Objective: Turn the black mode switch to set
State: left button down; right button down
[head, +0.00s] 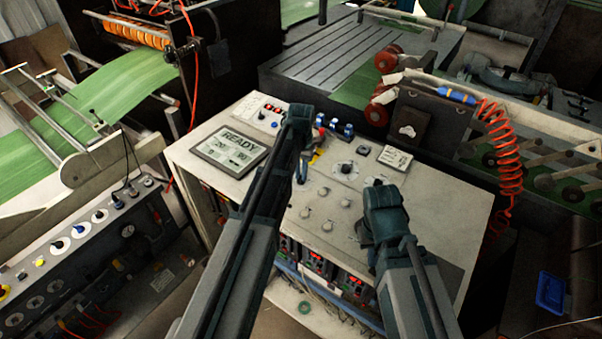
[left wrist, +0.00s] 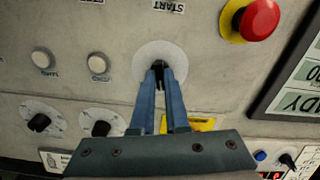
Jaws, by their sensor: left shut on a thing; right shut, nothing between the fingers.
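A black switch knob (left wrist: 159,70) on a round pale plate (left wrist: 150,52) is in the left wrist view. My left gripper (left wrist: 160,72) is shut on this knob, its two blue fingers on either side. The fingers hide part of the plate, and I cannot read the switch's markings or setting. In the head view my left gripper (head: 302,174) reaches down to the pale control panel (head: 270,180), and its arm hides the knob. My right gripper (head: 366,236) is shut and empty over the right part of the panel.
A red mushroom button (left wrist: 258,20) is near the held knob. Two other black knobs (left wrist: 39,123) (left wrist: 101,128) and pale push buttons (left wrist: 42,59) share the panel. A READY screen (head: 230,150) is left of my left arm. A coiled orange hose (head: 500,150) hangs at right.

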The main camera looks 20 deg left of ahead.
pick_arm(q)
jog(key=n, duration=0.6)
jog(key=shift+n, duration=0.4)
dwell(0.4)
jog(key=c, duration=0.9)
grip_release()
jog(key=shift+r, duration=0.1)
pick_arm(e)
jog(key=shift+r, duration=0.15)
pick_arm(q)
notch_tip(320, 180, up, 14)
jog(key=p, duration=1.3)
jog(key=shift+f+p, duration=0.2)
jog(key=shift+p, duration=0.2)
pick_arm(e)
notch_tip(320, 180, up, 14)
jog(key=shift+f, duration=0.2)
